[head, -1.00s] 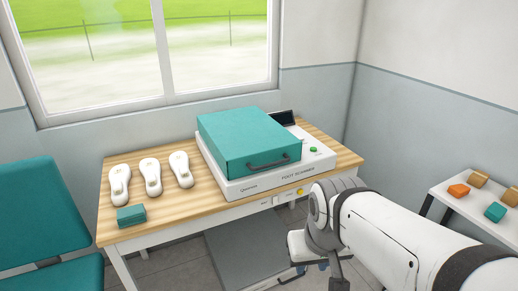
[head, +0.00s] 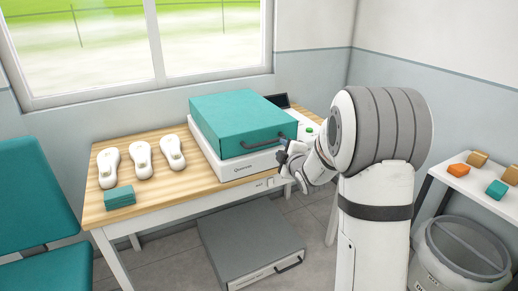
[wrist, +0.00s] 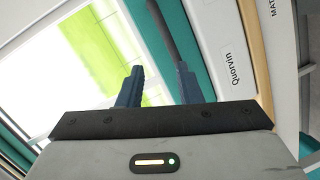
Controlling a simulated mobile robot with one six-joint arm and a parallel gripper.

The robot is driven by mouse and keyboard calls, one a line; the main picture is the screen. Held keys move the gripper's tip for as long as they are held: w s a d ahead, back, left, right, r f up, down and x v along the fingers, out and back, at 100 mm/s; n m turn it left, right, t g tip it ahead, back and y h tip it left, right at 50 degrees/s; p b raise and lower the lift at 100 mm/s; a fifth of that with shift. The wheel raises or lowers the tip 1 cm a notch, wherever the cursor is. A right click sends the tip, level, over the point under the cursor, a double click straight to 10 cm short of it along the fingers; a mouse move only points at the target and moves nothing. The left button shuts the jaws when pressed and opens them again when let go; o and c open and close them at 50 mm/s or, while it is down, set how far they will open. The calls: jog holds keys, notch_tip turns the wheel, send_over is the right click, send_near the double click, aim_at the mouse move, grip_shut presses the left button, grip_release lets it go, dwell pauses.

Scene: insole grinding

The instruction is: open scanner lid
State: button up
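The foot scanner (head: 245,165) stands on the wooden table with its teal lid (head: 235,122) down. The lid's dark handle is on its front face, partly hidden by my gripper (head: 285,155) in the head view. In the wrist view my gripper (wrist: 160,84) is open, with a clear gap between its dark fingers. The handle (wrist: 168,30) shows as a dark bar running up from near the right fingertip, beside the teal lid (wrist: 192,50). I cannot tell whether a finger touches it.
A grey box (head: 250,240) with a handle is on the floor below. A bin (head: 465,255) and side shelf (head: 470,187) stand at right.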

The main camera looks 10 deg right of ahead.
aim_at(267, 142)
jog(key=w+a+f+n+t+y, duration=0.1)
jog(key=w+n, duration=0.1)
jog(key=w, duration=0.1)
jog(key=w+a+f+n+t+y, duration=0.1)
jog(key=w+n, duration=0.1)
jog(key=w, duration=0.2)
jog(key=w+a+f+n+t+y, duration=0.1)
jog(key=w+n+y, duration=0.1)
jog(key=w, duration=0.1)
jog(key=shift+w+a+f+b, duration=0.2)
jog(key=shift+w+f+b, duration=0.05)
jog(key=shift+w+b, duration=0.15)
jog(key=shift+c, duration=0.2)
grip_shut()
